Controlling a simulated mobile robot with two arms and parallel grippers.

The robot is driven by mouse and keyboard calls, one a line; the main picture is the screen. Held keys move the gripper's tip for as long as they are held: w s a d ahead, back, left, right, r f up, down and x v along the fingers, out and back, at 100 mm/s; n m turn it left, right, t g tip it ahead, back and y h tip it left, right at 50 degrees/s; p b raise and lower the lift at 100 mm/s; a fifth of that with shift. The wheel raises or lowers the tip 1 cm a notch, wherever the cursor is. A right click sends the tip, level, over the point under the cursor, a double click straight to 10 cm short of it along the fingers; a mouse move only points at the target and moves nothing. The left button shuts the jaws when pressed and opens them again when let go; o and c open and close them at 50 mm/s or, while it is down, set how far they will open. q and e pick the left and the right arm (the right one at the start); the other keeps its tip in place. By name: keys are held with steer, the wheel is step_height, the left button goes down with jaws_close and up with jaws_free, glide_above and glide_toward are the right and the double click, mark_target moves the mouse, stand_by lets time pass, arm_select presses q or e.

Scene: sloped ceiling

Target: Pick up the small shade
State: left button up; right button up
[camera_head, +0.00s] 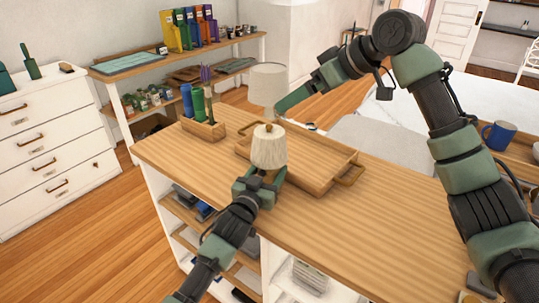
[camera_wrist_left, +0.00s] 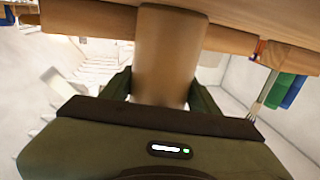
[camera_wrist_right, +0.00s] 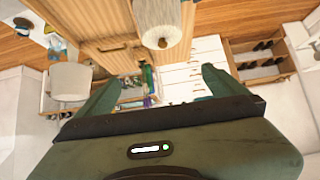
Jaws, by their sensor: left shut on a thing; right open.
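The small shade (camera_head: 269,148) is cream and ribbed, with a wooden knob on top. It sits upright over a wooden base near the tray on the counter. It also shows at the top of the right wrist view (camera_wrist_right: 158,18). My left gripper (camera_head: 262,186) is just below the shade, shut on the wooden lamp base (camera_wrist_left: 168,55), which fills the space between its fingers. My right gripper (camera_head: 282,106) is open and empty, above and behind the small shade in the head view; its spread fingers show in the right wrist view (camera_wrist_right: 158,92).
A larger pale shade (camera_head: 268,84) stands behind, close to my right gripper; it also shows in the right wrist view (camera_wrist_right: 70,82). A wooden tray (camera_head: 318,184) lies beside the lamp. A holder with bottles (camera_head: 203,129) is at the left.

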mark_target(270, 126)
steer(key=w+a+f+h, duration=0.1)
steer(key=a+f, duration=0.1)
steer(key=f, duration=0.2)
steer(key=w+a+f+m+g+h, duration=0.1)
steer(key=w+a+f+h, duration=0.1)
steer(key=a+f, duration=0.1)
steer(key=w+a+f+g+h, duration=0.1)
steer(key=a+f, duration=0.1)
steer(key=f, duration=0.3)
steer(key=shift+w+a+f+m, duration=0.15)
steer(key=shift+w+a+m, duration=0.15)
steer(key=c, duration=1.3)
